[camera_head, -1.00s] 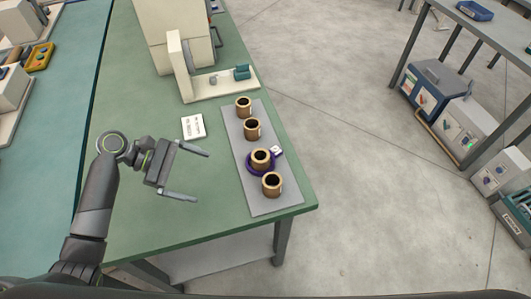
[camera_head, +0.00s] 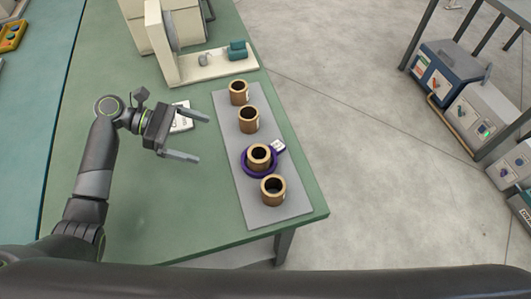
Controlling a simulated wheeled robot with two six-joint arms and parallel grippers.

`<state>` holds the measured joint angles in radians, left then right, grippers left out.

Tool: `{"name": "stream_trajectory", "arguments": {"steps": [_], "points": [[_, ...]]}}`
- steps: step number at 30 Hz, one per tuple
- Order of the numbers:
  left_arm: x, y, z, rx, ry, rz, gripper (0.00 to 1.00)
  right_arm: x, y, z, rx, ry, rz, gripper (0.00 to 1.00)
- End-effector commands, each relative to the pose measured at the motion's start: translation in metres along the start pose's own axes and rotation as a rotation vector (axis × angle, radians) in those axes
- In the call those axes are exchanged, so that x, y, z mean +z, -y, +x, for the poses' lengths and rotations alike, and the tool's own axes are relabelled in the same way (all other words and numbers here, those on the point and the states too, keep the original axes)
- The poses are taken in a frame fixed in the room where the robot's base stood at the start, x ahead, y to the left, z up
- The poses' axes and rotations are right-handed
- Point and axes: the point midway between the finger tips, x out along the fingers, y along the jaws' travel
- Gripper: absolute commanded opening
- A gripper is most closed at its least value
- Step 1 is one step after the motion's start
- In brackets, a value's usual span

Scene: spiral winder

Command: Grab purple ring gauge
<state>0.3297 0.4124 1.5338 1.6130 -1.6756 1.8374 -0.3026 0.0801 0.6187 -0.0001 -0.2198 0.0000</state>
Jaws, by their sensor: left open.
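The purple ring gauge (camera_head: 246,169) lies on the grey mat (camera_head: 233,186) on the green table. It sits around one of the brown cylinders (camera_head: 259,155), the second from the near end, and has a small white tag (camera_head: 278,146) at its right. My left gripper (camera_head: 203,138) is open and empty. It is above the table to the left of the mat, with its fingers pointing right towards the row of cylinders. It is apart from the ring gauge. My right gripper is not in view.
Other brown cylinders stand on the mat: one (camera_head: 273,190) nearer, and two (camera_head: 249,120) further back. A white card (camera_head: 181,122) lies partly behind my gripper. A cream machine (camera_head: 195,65) stands at the back. The table's right edge is close to the mat.

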Motion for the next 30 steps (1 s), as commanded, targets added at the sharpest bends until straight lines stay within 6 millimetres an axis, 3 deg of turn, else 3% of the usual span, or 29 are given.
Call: {"name": "stream_trajectory", "arguments": {"steps": [15, 23, 30], "points": [[0.003, 0.001, 0.098, 0.0, 0.003, -0.001, 1.0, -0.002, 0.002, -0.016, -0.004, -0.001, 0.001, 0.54], [0.001, 0.002, 0.118, 0.0, 0.001, 0.0, 1.0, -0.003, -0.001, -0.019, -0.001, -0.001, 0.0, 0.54], [0.0, 0.007, 0.152, -0.001, 0.004, -0.001, 1.0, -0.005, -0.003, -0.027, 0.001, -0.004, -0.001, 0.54]]}}
